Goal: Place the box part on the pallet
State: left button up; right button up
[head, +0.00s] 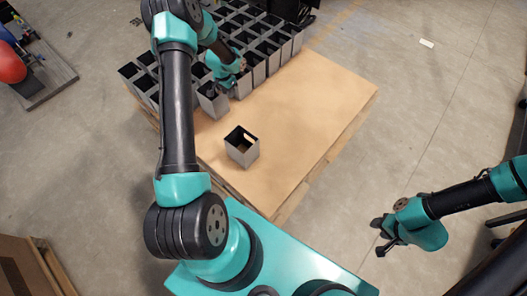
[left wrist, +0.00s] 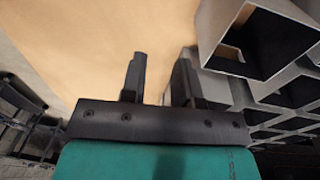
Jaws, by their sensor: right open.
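Grey open-topped box parts (head: 266,48) stand in rows on the pallet (head: 318,92), filling its back left part. One box part (head: 242,146) stands alone near the pallet's front edge. My left gripper (head: 214,87) is over the near side of the rows, close to a box part (head: 212,101) at the front of the group. In the left wrist view its fingers (left wrist: 160,82) are apart with nothing between them. A box part (left wrist: 225,62) is close by at the upper right there. My right gripper (head: 381,236) is open and empty, off the pallet over the floor.
Several more box parts (left wrist: 290,95) crowd the right of the left wrist view. A dark stand with red and blue items (head: 38,75) is at the far left. A brown box (head: 22,268) is at the lower left.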

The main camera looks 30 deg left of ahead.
pick_arm(q)
jog(key=s+d+f+n+h, duration=0.1)
jog(key=s+d+f, duration=0.15)
jog(key=d, duration=0.85)
jog(key=s+d+f+h, duration=0.15)
jog(key=s+d, duration=0.25)
jog(key=d, duration=0.7)
jog(key=s+d+r+n, duration=0.2)
jog(key=s+d+r, duration=0.1)
jog(key=s+d, duration=0.9)
jog(key=shift+s, duration=1.05)
jog(key=shift+h, duration=0.25)
